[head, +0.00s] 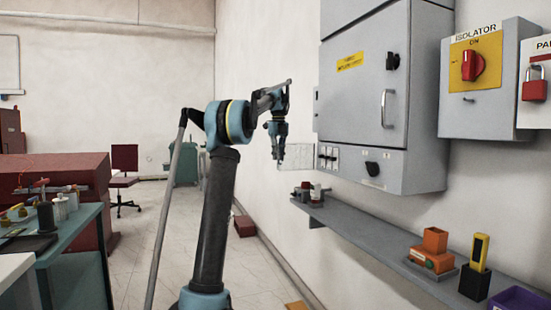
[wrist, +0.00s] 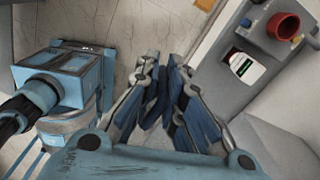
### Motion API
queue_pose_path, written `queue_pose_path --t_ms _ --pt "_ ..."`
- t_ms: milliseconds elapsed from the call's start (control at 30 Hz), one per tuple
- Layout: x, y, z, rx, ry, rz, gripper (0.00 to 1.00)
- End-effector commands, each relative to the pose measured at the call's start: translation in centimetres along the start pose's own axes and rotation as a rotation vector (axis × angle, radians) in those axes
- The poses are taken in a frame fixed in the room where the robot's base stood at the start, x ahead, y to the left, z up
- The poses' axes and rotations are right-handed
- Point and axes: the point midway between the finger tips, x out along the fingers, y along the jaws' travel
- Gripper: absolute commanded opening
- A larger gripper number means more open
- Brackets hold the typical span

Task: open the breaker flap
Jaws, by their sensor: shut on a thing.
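The breaker flap (head: 299,161) is a clear, thin pane at the lower left of the grey cabinet (head: 362,90). In the head view it stands out to the left of the cabinet's lower panel, and a row of small dark breakers (head: 328,157) shows beside it. My gripper (head: 279,162) is at the flap's left edge, pointing down, and is shut on it. In the wrist view my gripper's fingers (wrist: 160,118) are close together; the clear flap cannot be made out between them.
A grey wall shelf (head: 372,240) runs below the cabinet, with small items (head: 312,193) at its far end under the flap. The isolator box (head: 487,80) is on the wall at right. A red chair (head: 124,160) and a bench (head: 75,260) stand at left. Floor between is open.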

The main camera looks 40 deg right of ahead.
Motion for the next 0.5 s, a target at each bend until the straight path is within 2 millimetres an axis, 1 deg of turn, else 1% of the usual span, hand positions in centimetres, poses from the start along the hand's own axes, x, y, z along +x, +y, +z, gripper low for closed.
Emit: queue_pose_path --t_ms 33,133,167,200,233,500 --pt "0.03 -0.35 -0.11 0.000 -0.002 -0.005 0.00" --pt "0.02 -0.37 -0.13 0.000 -0.002 -0.005 0.00" --pt "0.02 -0.37 -0.14 0.000 -0.002 -0.005 0.16" --pt "0.02 -0.36 -0.16 0.000 -0.001 -0.004 0.25" --pt "0.02 -0.36 -0.17 0.001 -0.001 -0.005 0.28" --pt "0.00 -0.18 -0.10 0.000 -0.001 -0.002 0.28"
